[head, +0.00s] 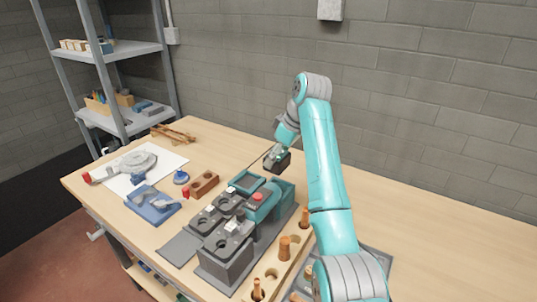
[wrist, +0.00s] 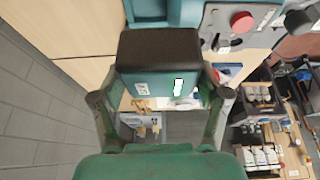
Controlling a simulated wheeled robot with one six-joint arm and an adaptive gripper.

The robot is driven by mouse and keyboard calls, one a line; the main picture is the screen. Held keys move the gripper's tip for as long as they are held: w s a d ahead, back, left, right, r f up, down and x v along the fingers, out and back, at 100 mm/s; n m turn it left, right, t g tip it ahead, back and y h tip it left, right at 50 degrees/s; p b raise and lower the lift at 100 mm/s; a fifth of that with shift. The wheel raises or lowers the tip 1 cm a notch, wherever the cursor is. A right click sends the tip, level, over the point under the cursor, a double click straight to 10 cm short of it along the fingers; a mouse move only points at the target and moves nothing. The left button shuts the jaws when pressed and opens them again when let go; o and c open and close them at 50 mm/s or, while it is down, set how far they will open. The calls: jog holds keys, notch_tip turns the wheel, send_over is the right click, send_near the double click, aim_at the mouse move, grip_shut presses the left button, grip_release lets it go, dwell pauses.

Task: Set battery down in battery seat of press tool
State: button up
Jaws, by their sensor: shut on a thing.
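My gripper (head: 277,160) is shut on the battery (wrist: 160,84), a block with a black end and a teal face carrying a small white mark. In the wrist view, the fingers stand on either side of it. In the head view, the battery is small and dark, held above the bench behind the press tool. The press tool (head: 264,203) is teal and grey with a red button, lying on the dark fixture. In the wrist view, the press tool (wrist: 183,10) shows at the top, close to the battery's black end. I cannot make out the battery seat clearly.
A wooden rack with copper-coloured fittings (head: 284,247) stands in front of my arm. A blue tray (head: 153,205) and white sheet (head: 168,163) lie left.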

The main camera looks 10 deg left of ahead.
jog(key=shift+f, duration=0.45)
jog(key=shift+f, duration=0.15)
jog(key=shift+f, duration=2.2)
jog(key=shift+f, duration=0.55)
jog(key=o, duration=1.5)
